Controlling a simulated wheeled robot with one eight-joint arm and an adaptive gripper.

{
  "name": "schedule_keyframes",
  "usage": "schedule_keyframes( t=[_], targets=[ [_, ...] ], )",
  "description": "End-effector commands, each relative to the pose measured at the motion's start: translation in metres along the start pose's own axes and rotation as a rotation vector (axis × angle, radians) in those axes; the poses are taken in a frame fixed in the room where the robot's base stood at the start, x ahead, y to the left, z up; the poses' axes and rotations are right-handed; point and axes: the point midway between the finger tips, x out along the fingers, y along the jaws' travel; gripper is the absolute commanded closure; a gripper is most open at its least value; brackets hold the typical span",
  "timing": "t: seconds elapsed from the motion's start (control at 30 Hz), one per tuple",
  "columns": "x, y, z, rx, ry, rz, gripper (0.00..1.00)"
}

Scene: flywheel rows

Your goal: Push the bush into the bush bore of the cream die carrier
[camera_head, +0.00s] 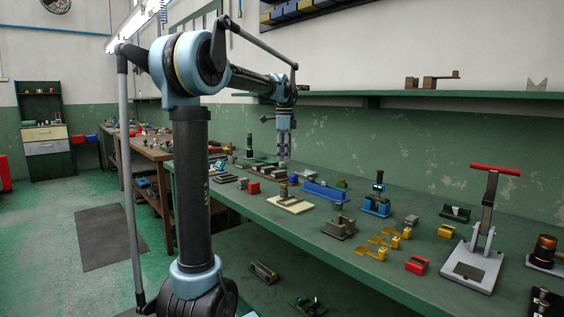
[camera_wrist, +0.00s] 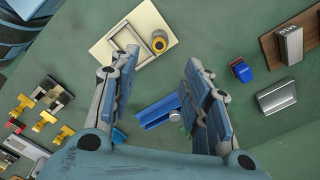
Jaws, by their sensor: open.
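The cream die carrier (camera_head: 297,209) lies flat on the green bench, left of the long blue part. It also shows at the top of the wrist view (camera_wrist: 105,48), with a pale rectangular frame on it. A round piece with a brass-yellow ring and dark centre, which looks like the bush (camera_wrist: 158,42), is at the carrier's right part; it stands upright in the head view (camera_head: 284,191). I cannot tell how deep it sits, and no bore shows. My gripper (camera_head: 283,158) is open and empty above the bench, its fingers apart below the bush in the wrist view (camera_wrist: 160,61).
A long blue part (camera_head: 325,192) lies close to the carrier and shows between my fingers (camera_wrist: 153,113). A red block (camera_head: 253,187) is to its left. Several brass and grey parts stand to the right, with a red-handled press (camera_head: 480,235). Bare bench lies along the front edge.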

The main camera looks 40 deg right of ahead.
Motion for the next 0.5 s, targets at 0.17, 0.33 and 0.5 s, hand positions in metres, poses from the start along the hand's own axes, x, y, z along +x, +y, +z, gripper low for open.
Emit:
schedule_keyframes(
  t=[0.17,0.33,0.5],
  targets=[
    [-0.001,0.000,0.000,0.000,0.000,0.000,0.57],
    [0.001,0.000,0.000,-0.006,0.000,0.000,0.75],
    [0.017,0.000,0.000,-0.101,-0.001,-0.001,1.00]
  ],
)
